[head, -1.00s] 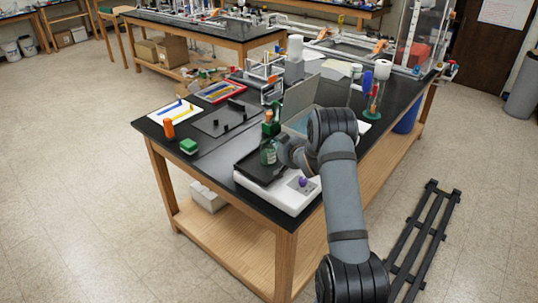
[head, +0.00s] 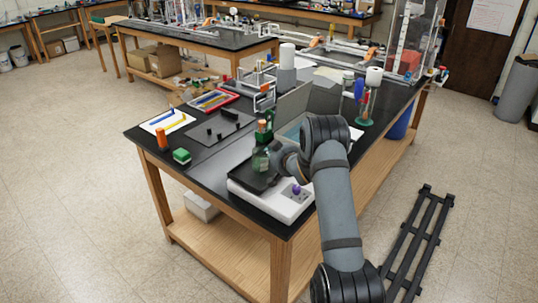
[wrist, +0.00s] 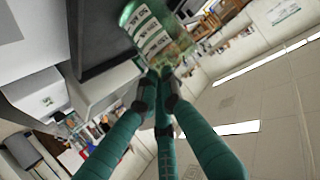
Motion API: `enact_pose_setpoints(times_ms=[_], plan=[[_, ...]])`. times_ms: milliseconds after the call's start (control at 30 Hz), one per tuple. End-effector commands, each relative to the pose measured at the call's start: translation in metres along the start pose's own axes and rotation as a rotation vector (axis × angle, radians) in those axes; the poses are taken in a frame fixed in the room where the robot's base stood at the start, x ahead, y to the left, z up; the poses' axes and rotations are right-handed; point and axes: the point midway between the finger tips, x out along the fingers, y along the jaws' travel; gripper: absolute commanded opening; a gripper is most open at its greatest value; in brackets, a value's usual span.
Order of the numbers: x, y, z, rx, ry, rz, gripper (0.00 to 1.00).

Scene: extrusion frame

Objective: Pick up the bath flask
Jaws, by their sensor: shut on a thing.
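The bath flask (head: 260,160) is a greenish clear glass vessel with a white label. In the head view it is upright at the black top of a white bench unit (head: 285,207); I cannot tell whether its base touches. My gripper (wrist: 163,76) is shut on the flask, with its teal fingers meeting at it in the wrist view. There the flask (wrist: 150,32) fills the top middle, with its printed label showing. My arm comes in from the right in the head view and hides part of the flask's right side.
A green and orange item (head: 264,128) stands close behind the flask. A grey upright panel (head: 292,107) is behind that. A green block (head: 181,156) and an orange cylinder (head: 162,138) are at the left. A dark flat plate (head: 215,132) lies between. The table's front edge is close.

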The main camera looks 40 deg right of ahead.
Motion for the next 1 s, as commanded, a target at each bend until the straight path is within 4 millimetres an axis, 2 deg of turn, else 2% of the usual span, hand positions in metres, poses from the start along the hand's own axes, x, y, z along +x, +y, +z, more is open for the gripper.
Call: enact_pose_setpoints(times_ms=[267,500,1000], plan=[[-0.004,0.0,-0.013,0.0,0.003,0.0,0.0],[-0.015,0.001,-0.036,0.0,0.005,0.001,0.0],[-0.021,0.061,-0.074,0.0,0.003,0.002,0.0]])
